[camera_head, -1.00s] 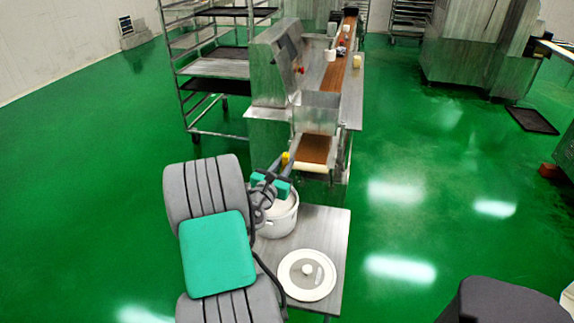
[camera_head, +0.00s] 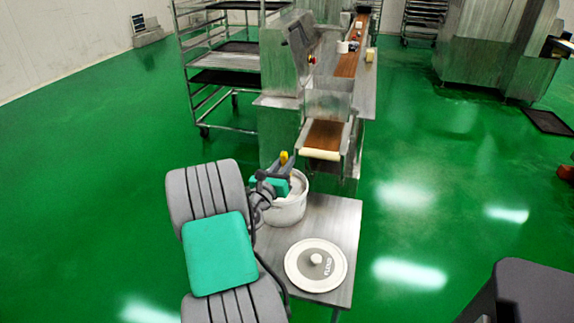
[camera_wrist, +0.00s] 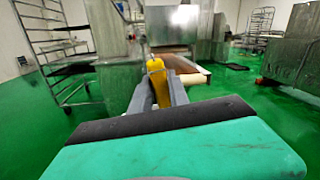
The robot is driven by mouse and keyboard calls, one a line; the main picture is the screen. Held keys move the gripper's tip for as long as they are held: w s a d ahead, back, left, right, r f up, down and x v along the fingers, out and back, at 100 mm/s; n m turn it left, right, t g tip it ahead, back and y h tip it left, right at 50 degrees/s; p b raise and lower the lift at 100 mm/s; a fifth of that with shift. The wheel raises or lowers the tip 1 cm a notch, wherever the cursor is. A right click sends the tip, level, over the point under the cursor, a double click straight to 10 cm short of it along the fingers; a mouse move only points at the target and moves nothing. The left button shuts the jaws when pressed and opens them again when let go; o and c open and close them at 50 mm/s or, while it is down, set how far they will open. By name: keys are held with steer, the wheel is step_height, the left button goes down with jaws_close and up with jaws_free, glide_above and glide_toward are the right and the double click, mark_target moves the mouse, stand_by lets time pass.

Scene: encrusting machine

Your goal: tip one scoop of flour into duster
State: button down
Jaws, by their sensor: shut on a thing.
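My gripper (camera_head: 286,161) is shut on a yellow thing (camera_wrist: 157,75), likely the scoop's handle. The rest of the scoop is hidden, and I cannot see whether flour is in it. In the head view the gripper is above the back rim of a white pot (camera_head: 288,211). The pot holds white stuff, partly hidden by my wrist. A round lid (camera_head: 300,266) marked as flour lies on the table in front of the pot. A metal box (camera_head: 327,104) stands over the belt end beyond; it also shows in the wrist view (camera_wrist: 172,24). I cannot tell whether it is the duster.
The small metal table (camera_head: 335,225) carries pot and lid. Beyond it is the machine's brown belt (camera_head: 325,134) with a pale roller at its end. A tray rack (camera_head: 222,60) stands back left. Green floor is open on both sides.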

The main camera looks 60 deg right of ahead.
steer(key=shift+w+f+b, duration=0.2)
steer(key=shift+f+b, duration=1.05)
steer(key=shift+b, duration=0.1)
steer(key=shift+w+f, duration=0.15)
steer(key=shift+w+a+b, duration=0.55)
steer(key=shift+w+b, duration=1)
steer(key=shift+w, duration=0.85)
steer(key=s+m+p, duration=0.1)
steer(key=s+m, duration=0.1)
steer(key=s+m+y+p, duration=0.1)
steer(key=s+m, duration=0.1)
steer(key=s+d+m+p, duration=0.1)
steer(key=s+m, duration=0.1)
steer(key=m, duration=0.1)
steer(key=shift+d+f, duration=0.1)
steer(key=shift+f, duration=0.15)
steer(key=s+d+r+m+t+y+p, duration=0.1)
steer(key=s+r+m+p, duration=0.5)
steer(key=p, duration=0.6)
steer(key=shift+s+d+r+m, duration=0.2)
steer(key=shift+s+r+m, duration=0.1)
steer(key=shift+s+m, duration=0.15)
